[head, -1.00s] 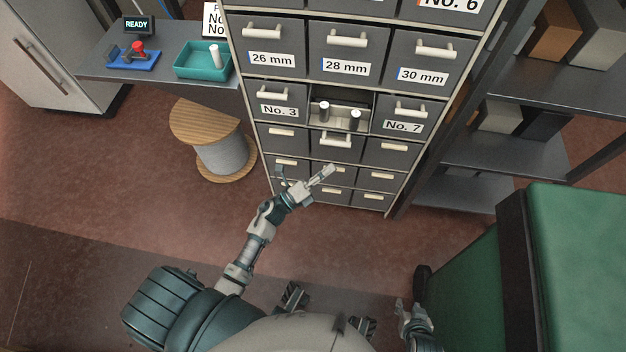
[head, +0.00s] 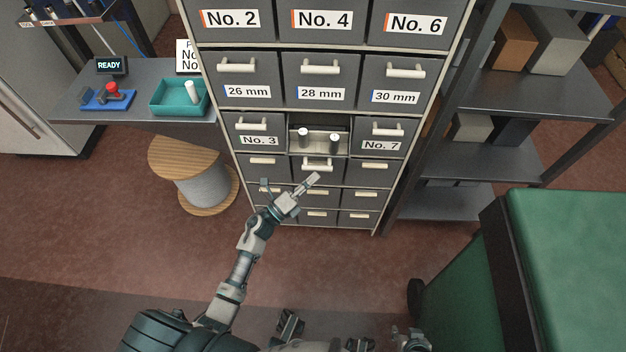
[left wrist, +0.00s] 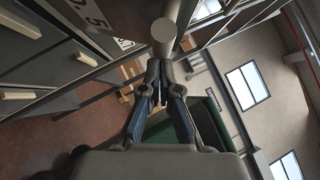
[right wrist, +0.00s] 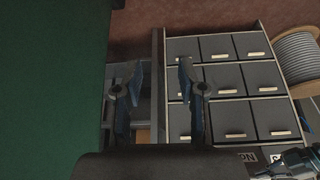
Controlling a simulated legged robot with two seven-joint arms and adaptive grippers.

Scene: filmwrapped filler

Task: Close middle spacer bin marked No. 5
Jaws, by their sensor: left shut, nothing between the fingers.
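The middle bin (head: 310,151), between bins No. 3 and No. 7, is pulled out of the grey cabinet. Two pale cylinders, one at left (head: 303,138) and one at right (head: 334,143), stand in or behind it. Its pale handle (head: 318,164) is at the front; its label is hidden in the head view. A dark face with a 5 (left wrist: 97,20) shows in the left wrist view. My left gripper (head: 315,179) is shut and empty, just below and in front of the handle; contact is unclear. My right gripper (right wrist: 158,78) is open and empty, away from the bin.
Closed bins No. 3 (head: 261,133) and No. 7 (head: 381,136) flank the open one. A wooden spool (head: 197,177) stands left, below a shelf with a teal tray (head: 180,110). A green-topped unit (head: 570,260) is at right. Floor before the cabinet is clear.

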